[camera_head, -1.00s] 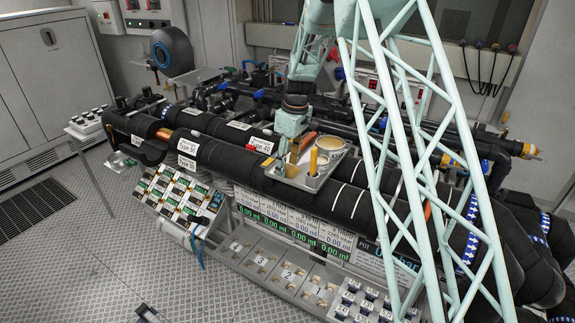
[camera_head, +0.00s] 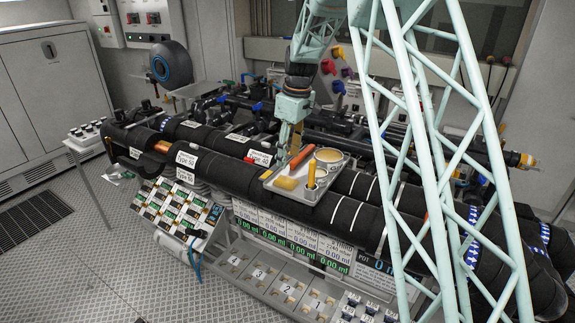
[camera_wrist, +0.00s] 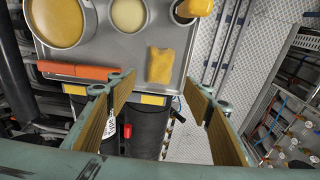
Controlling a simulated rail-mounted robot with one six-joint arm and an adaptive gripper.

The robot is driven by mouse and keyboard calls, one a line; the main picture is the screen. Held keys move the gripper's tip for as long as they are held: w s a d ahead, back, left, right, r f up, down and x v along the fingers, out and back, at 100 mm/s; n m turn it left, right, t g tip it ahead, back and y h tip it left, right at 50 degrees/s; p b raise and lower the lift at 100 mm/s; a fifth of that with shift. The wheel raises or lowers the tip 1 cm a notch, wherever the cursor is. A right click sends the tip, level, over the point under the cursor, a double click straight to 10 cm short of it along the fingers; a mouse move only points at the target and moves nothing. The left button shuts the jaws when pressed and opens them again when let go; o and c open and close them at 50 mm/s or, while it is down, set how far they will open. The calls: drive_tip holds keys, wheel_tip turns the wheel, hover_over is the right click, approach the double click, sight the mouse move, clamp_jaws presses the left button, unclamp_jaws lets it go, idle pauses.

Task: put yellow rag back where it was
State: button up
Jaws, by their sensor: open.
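The yellow rag (camera_head: 286,183) lies flat on the left front part of a grey metal tray (camera_head: 328,196), which rests on top of the black pipes. In the wrist view the rag (camera_wrist: 160,65) lies on the tray near its edge, ahead of the gap between my fingers and apart from them. My gripper (camera_head: 289,150) is above and behind the rag, pointing down. In the wrist view its two fingers (camera_wrist: 158,110) are wide apart, with nothing between them.
The tray also holds an orange-red stick (camera_head: 301,157), a round tin (camera_head: 328,156) and an upright yellow-handled tool (camera_head: 311,176). Black pipes (camera_head: 365,220) run under and beside the tray. A panel of meters and numbered switches (camera_head: 285,232) is below in front.

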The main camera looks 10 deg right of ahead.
drive_tip(key=shift+s+d+r, duration=0.1)
drive_tip(key=shift+r, duration=1)
